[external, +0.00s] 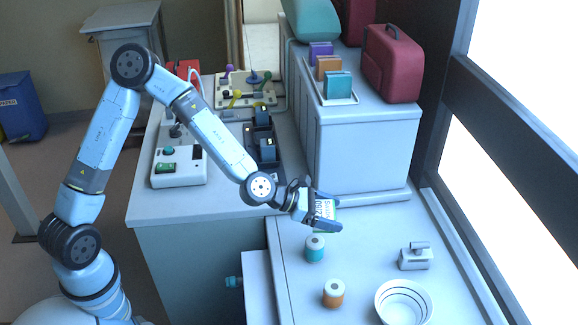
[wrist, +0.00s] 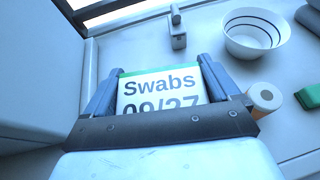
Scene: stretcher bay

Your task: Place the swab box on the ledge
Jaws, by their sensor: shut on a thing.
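The swab box (wrist: 160,88) is white with a green edge and reads "Swabs" and "09/27". My gripper (external: 328,213) is shut on it, with one finger on each side of the box in the wrist view (wrist: 158,90). In the external view the swab box (external: 324,208) is held above the near counter, close to the front of the raised cabinet. A narrow ledge (external: 385,200) runs along the foot of that cabinet, behind and right of my gripper. Part of the box's lower label is hidden by my gripper.
A white bowl (external: 404,303) and a small metal device (external: 415,257) stand to the right. Small boxes in a tray (external: 345,98) and a red case (external: 392,65) top the cabinet.

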